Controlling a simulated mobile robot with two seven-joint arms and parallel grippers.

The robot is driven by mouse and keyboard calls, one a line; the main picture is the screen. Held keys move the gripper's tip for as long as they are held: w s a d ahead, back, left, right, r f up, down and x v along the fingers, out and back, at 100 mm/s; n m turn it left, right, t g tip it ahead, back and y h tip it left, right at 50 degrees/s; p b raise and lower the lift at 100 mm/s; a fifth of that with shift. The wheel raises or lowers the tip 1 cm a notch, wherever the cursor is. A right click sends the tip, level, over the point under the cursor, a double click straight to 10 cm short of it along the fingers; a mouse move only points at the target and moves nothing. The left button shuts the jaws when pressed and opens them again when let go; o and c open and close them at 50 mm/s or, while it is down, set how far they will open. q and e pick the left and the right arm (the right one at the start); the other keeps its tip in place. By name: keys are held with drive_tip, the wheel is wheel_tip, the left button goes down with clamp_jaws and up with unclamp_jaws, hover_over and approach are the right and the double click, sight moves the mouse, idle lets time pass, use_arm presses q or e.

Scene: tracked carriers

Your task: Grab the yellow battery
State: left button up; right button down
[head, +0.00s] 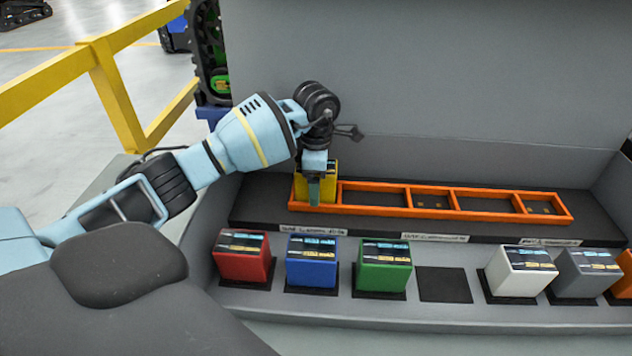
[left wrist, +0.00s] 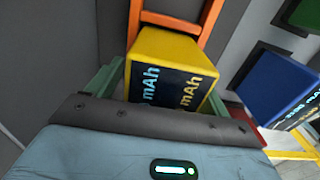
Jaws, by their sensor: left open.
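The yellow battery (head: 327,178) stands in the left end compartment of the orange rack (head: 372,209). My left gripper (head: 314,186) is over it, pointing down, and hides part of its front in the head view. In the left wrist view the yellow battery (left wrist: 172,62) sits between the two green fingers of my left gripper (left wrist: 165,88), with its dark labelled top facing the camera. The jaws are open around it; whether the fingers touch it I cannot tell. My right gripper is not in view.
In front of the rack stand a red battery (head: 242,258), a blue battery (head: 312,261), a green battery (head: 383,267), an empty dark pad (head: 444,285), a white battery (head: 520,272) and a grey battery (head: 584,273). A grey wall rises behind. A yellow railing (head: 110,85) is at left.

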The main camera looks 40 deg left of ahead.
use_arm(q)
drive_tip(key=shift+c, duration=0.3)
drive_tip(key=c, duration=1.6)
drive_tip(key=shift+r, duration=0.1)
drive_tip(key=shift+w+r, duration=0.1)
drive_tip(key=shift+r, duration=0.8)
drive_tip(key=shift+d+r, duration=0.1)
drive_tip(key=shift+r, duration=0.75)
drive_tip(key=shift+w+d+r+b, duration=0.25)
drive_tip(key=shift+w+d+b, duration=0.35)
drive_tip(key=shift+w+d, duration=1.25)
drive_tip(key=shift+w+d+r+b, duration=0.2)
drive_tip(key=shift+w+d+b, duration=0.7)
drive_tip(key=shift+d, duration=1.6)
drive_tip(key=shift+w+d+r+b, duration=0.25)
drive_tip(key=shift+w+d+b, duration=0.05)
drive_tip(key=shift+w+d, duration=1.7)
drive_tip(key=shift+s+d, duration=0.15)
drive_tip(key=shift+s, duration=0.05)
